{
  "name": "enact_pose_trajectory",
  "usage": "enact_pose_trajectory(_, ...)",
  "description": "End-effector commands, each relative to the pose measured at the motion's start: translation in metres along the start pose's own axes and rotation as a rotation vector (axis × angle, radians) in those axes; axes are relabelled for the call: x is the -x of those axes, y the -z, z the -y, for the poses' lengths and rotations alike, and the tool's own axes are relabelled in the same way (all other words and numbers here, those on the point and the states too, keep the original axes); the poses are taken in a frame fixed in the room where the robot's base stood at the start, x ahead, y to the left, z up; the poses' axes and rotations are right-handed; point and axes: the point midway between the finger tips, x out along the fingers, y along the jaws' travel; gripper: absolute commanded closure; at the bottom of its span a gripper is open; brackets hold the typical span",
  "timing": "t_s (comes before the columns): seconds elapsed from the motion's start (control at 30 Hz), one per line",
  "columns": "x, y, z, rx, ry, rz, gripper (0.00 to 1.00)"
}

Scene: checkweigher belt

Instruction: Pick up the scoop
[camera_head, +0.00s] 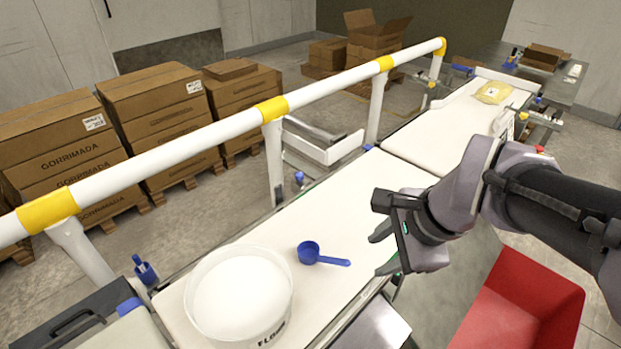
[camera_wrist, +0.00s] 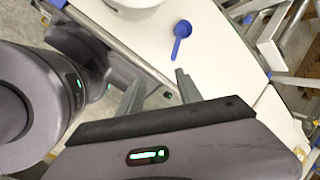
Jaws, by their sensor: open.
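The blue scoop (camera_head: 318,255) lies flat on the white belt, just right of a white tub, its handle pointing right toward my gripper. It also shows in the wrist view (camera_wrist: 181,38), ahead of the fingertips, with the handle toward them. My gripper (camera_head: 381,252) is open and empty, right of the scoop and apart from it. In the wrist view both fingers of my gripper (camera_wrist: 158,88) are spread, with the scoop beyond them and nothing between them.
The round tub of white powder (camera_head: 240,292), marked flour, stands on the belt (camera_head: 345,208) close left of the scoop. A white and yellow rail (camera_head: 190,128) runs behind the belt. A red bin (camera_head: 520,305) is at the lower right.

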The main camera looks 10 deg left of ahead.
Motion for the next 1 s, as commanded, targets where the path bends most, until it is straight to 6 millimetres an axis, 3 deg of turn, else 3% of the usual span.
enact_pose_trajectory(0.2, -0.048, 0.013, 0.058, -0.593, -0.124, 0.067, 0.58)
enact_pose_trajectory(0.4, -0.092, 0.023, 0.077, -0.948, -0.205, 0.076, 0.58)
enact_pose_trajectory(0.47, -0.104, 0.023, 0.076, -0.972, -0.211, 0.076, 0.58)
enact_pose_trajectory(0.8, -0.2, 0.009, 0.061, -0.973, -0.212, 0.076, 0.58)
enact_pose_trajectory(1.0, -0.218, 0.004, 0.059, -0.972, -0.21, 0.076, 0.58)
